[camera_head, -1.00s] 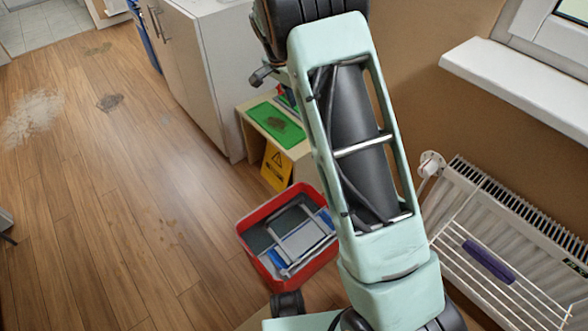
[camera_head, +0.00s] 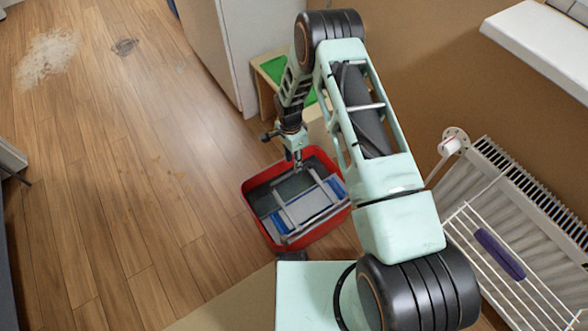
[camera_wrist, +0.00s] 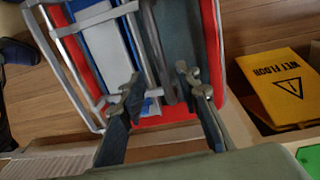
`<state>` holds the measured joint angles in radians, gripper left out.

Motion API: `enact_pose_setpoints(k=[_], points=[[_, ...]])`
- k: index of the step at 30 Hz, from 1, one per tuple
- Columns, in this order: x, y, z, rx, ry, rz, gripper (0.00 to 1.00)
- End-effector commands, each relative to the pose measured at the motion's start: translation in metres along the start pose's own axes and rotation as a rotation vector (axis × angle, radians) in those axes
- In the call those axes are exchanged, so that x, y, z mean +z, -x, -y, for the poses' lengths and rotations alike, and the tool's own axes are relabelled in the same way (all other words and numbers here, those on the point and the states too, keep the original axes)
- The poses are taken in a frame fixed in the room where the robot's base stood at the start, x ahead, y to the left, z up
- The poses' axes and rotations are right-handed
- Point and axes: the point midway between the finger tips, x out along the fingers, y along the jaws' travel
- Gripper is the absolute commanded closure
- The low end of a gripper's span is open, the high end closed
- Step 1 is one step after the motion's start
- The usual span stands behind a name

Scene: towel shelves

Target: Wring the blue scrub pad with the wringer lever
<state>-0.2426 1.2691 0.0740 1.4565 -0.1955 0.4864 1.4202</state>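A red bucket (camera_head: 262,230) stands on the floor with a grey metal wringer (camera_head: 308,207) in it. Blue parts show at both ends of the wringer in the head view; in the wrist view a blue strip (camera_wrist: 100,45) lies within the frame. I cannot tell if this is the scrub pad. My gripper (camera_head: 298,160) points down over the bucket's far side. In the wrist view its fingers (camera_wrist: 160,88) are apart. A dark grey bar (camera_wrist: 157,50), possibly the lever, runs up from between the fingertips; contact is unclear.
A yellow wet floor sign (camera_wrist: 285,88) is beside the bucket. A low shelf with a green top (camera_head: 275,70) stands behind it, near a white cabinet (camera_head: 225,45). A radiator (camera_head: 520,185) with a wire rack is at right.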

Motion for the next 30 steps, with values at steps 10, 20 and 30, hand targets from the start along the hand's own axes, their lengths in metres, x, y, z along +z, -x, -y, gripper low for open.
enact_pose_setpoints(k=[10,20,30], points=[[0.0,-0.05,0.001,-0.001,0.001,0.0,0.7],[0.0,-0.053,0.001,-0.001,0.001,-0.001,0.7],[0.0,-0.053,0.001,-0.001,0.001,-0.001,1.0]])
